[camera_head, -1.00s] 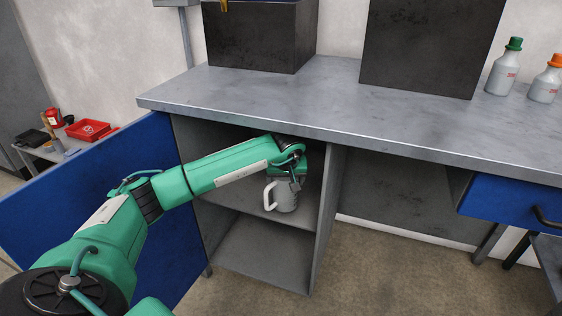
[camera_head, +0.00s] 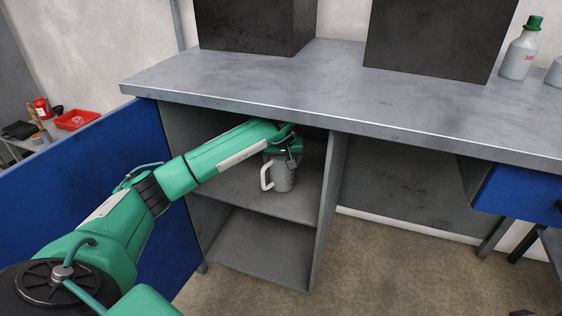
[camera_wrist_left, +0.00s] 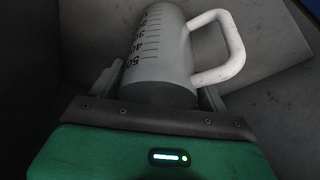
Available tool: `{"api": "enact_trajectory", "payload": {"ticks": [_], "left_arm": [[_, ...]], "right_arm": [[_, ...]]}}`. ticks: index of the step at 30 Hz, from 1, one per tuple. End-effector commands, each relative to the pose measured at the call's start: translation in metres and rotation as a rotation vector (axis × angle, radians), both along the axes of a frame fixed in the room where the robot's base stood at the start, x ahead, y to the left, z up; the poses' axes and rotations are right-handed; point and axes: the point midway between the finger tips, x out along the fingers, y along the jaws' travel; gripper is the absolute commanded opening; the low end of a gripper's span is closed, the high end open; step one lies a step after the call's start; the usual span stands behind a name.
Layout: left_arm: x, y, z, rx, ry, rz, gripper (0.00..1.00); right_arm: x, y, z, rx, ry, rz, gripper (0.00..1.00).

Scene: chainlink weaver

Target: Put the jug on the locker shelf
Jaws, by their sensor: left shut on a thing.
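The grey jug (camera_head: 283,178) with a white handle is inside the open locker, at its upper compartment. My left gripper (camera_head: 290,151) reaches in from the left and is shut on the jug from above. In the left wrist view the jug (camera_wrist_left: 158,60) lies between the two fingers of the gripper (camera_wrist_left: 158,85), with its scale markings and handle showing. The locker shelf (camera_head: 245,193) is the grey board below the jug. The jug looks upright in the head view; I cannot tell whether its base touches the shelf. My right gripper is not in view.
The blue locker door (camera_head: 95,190) stands open on the left. The grey worktop (camera_head: 330,95) overhangs the locker. The locker's right wall (camera_head: 330,205) is close to the jug. A lower compartment (camera_head: 260,250) is empty. A bottle (camera_head: 520,55) stands on the worktop.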

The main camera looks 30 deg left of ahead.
Motion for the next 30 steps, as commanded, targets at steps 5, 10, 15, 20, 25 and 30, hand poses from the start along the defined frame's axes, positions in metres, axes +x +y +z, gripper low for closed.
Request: {"api": "enact_trajectory", "payload": {"ticks": [5, 10, 15, 20, 25, 30], "left_arm": [[0.0, 0.0, 0.001, 0.001, -0.001, 0.0, 0.22], [0.0, 0.0, -0.003, -0.001, 0.001, 0.0, 0.84], [0.0, 0.0, -0.003, -0.001, 0.001, 0.0, 0.99], [0.0, 0.0, -0.003, -0.001, 0.001, 0.0, 0.99], [-0.001, 0.0, 0.006, 0.0, 0.0, 0.001, 0.99], [-0.004, 0.001, 0.025, 0.0, 0.0, 0.004, 0.99]], "right_arm": [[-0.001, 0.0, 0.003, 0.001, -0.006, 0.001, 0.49], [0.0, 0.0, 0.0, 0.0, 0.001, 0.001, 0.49], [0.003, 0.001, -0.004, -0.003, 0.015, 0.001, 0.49], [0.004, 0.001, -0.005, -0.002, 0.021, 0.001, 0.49], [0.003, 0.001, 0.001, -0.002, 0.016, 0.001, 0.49], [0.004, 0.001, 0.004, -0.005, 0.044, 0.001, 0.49]]}}
